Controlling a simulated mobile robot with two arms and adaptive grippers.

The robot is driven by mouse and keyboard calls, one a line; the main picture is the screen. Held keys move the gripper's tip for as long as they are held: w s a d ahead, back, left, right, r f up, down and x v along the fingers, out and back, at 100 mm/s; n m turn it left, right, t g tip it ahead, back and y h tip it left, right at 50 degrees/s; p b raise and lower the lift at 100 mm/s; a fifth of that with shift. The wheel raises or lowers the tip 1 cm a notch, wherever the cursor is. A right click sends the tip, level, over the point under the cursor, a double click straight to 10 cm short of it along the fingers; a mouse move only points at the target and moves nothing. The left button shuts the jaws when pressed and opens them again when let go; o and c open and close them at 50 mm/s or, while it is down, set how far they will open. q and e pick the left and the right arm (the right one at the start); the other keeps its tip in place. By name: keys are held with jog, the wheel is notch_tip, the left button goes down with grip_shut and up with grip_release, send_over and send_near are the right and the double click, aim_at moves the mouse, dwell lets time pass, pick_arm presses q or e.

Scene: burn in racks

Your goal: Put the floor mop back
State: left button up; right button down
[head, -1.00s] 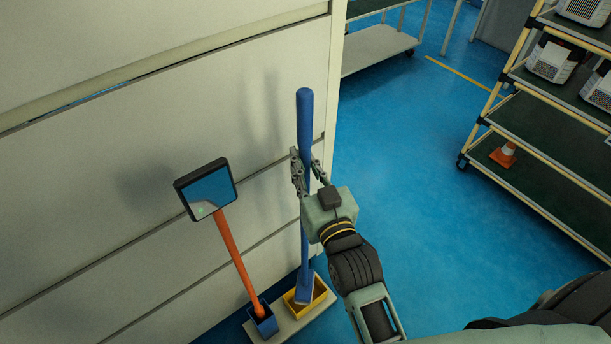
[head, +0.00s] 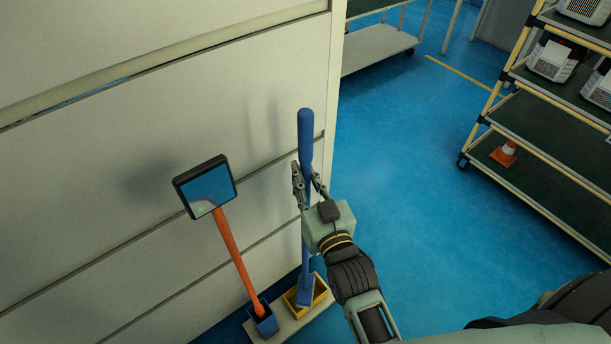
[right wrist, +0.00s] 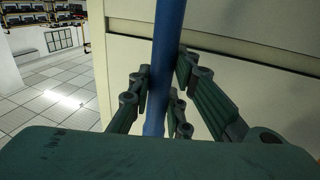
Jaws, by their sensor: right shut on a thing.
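The blue floor mop (head: 305,135) stands nearly upright in front of the pale wall panel in the head view. My right gripper (head: 307,188) is shut on its handle, below the top end. In the right wrist view the blue handle (right wrist: 167,60) passes between the fingers (right wrist: 160,95). The mop's lower blue part (head: 305,292) is at the yellow holder (head: 319,291) on the low stand; I cannot tell whether it touches the holder's bottom. My left gripper is not in view.
Left of the mop, an orange-handled tool with a flat, mirror-like head (head: 206,186) stands in a blue holder (head: 263,322). Blue floor (head: 420,200) between is clear.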

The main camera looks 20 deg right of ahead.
jog(key=c, duration=1.6)
grip_release()
jog(key=shift+c, duration=0.2)
jog(key=shift+r, duration=0.1)
jog(key=shift+r, duration=0.25)
jog(key=shift+r+p, duration=0.3)
jog(key=shift+r, duration=0.2)
jog(key=s+b, duration=0.1)
jog(key=s, duration=1.1)
jog(key=shift+d+f+b, duration=0.2)
jog(key=shift+f+b, duration=0.05)
jog(key=shift+b, duration=0.05)
